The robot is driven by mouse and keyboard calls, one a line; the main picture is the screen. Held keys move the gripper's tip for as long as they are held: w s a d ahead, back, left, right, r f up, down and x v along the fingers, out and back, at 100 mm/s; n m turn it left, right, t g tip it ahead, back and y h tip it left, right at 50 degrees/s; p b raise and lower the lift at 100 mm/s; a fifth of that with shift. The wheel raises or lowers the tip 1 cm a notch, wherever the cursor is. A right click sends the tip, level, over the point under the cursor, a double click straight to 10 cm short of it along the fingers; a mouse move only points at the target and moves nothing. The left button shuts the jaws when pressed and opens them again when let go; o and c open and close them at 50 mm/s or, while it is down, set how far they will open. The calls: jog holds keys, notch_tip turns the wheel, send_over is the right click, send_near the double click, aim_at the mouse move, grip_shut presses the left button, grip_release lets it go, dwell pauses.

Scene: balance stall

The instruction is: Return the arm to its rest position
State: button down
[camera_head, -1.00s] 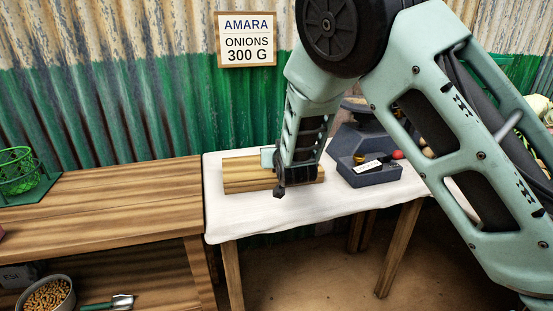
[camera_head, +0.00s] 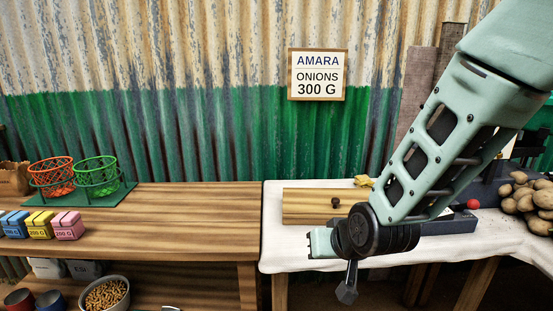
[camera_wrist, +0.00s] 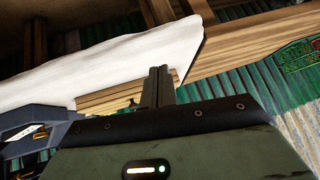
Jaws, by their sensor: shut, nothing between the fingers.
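My arm reaches down from the upper right in the head view, in front of the white-clothed table (camera_head: 285,250). My gripper (camera_head: 347,292) hangs below the black wrist joint and points down at the table's front edge. In the wrist view my gripper (camera_wrist: 158,72) shows its two fingers together, shut and empty. The wooden block (camera_head: 305,204) lies on the cloth behind my wrist; its right part is hidden by my arm. A small dark knob shows on it.
A wooden counter (camera_head: 190,215) on the left bears red (camera_head: 52,178) and green (camera_head: 97,175) baskets and blue, yellow and pink packets (camera_head: 68,227). Potatoes (camera_head: 530,195) lie at the far right. A sign (camera_head: 318,75) hangs on the corrugated wall.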

jog(key=s+d+r+n+g+h, duration=0.1)
jog(key=s+d+r+n+g, duration=0.2)
jog(key=s, duration=1)
jog(key=s+r+n+g+h, duration=0.1)
jog(key=s+r+n+g, duration=0.3)
jog(key=s, duration=0.8)
notch_tip(320, 180, up, 14)
jog(key=p, duration=1.6)
jog(key=shift+w+g, duration=0.15)
jog(key=shift+g, duration=0.25)
